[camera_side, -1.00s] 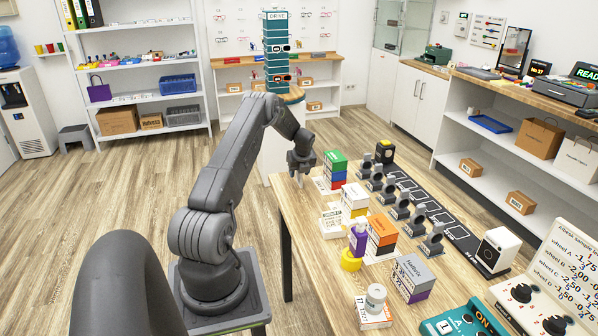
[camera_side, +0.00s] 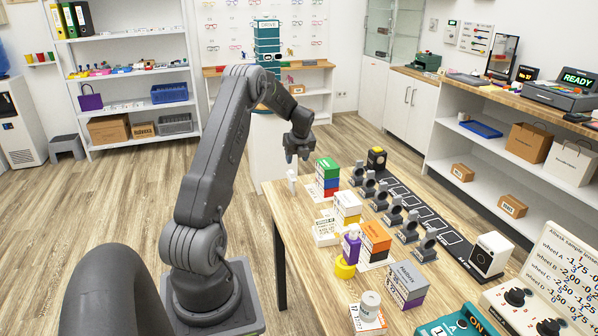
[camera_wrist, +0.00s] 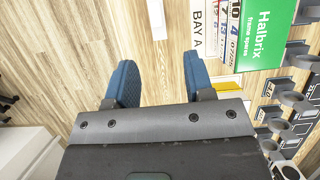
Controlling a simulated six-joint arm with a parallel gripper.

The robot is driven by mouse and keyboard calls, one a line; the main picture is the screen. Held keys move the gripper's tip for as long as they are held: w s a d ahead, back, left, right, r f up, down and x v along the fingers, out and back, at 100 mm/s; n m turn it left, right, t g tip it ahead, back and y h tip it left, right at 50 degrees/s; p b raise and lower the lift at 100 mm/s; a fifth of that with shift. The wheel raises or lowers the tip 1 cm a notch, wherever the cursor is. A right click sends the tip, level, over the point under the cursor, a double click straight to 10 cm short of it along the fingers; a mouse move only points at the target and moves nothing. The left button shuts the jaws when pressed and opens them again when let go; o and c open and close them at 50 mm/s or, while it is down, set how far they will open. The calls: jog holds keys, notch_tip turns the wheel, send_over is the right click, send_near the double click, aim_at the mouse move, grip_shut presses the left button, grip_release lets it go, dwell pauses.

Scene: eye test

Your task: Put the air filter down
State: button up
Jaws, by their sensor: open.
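A small white upright piece (camera_side: 292,182), which I take to be the air filter, stands on the far left corner of the wooden table (camera_side: 296,222). It also shows in the wrist view (camera_wrist: 156,18) as a narrow white shape at the top edge, partly cut off. My gripper (camera_side: 297,158) is just above it, pointing down and apart from it. In the wrist view my gripper (camera_wrist: 159,65) has its two blue fingers spread wide with nothing between them; the white piece lies beyond the fingertips.
A row of grey holders (camera_side: 393,210) runs along the right.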

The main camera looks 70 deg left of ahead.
jog(key=w+d+r+n+t, duration=0.1)
jog(key=d+r+n, duration=0.2)
jog(key=d+r, duration=0.5)
jog(key=w+d+r+n+t+h, duration=0.1)
jog(key=w+d+r+n, duration=0.2)
jog(key=d, duration=0.8)
jog(key=d+r+n+t, duration=0.1)
jog(key=d+r+n, duration=0.1)
jog(key=d+r, duration=0.65)
jog(key=s+d+n+t+h, duration=0.1)
jog(key=s+d+n, duration=0.4)
jog(key=s+d, duration=0.3)
jog(key=s+d+f+n+t+h, duration=0.1)
jog(key=s+d+n, duration=0.3)
jog(key=s+d, duration=0.5)
jog(key=shift+d+n+t+h, duration=0.35)
jog(key=shift+d+h, duration=0.35)
jog(key=shift+d, duration=2.7)
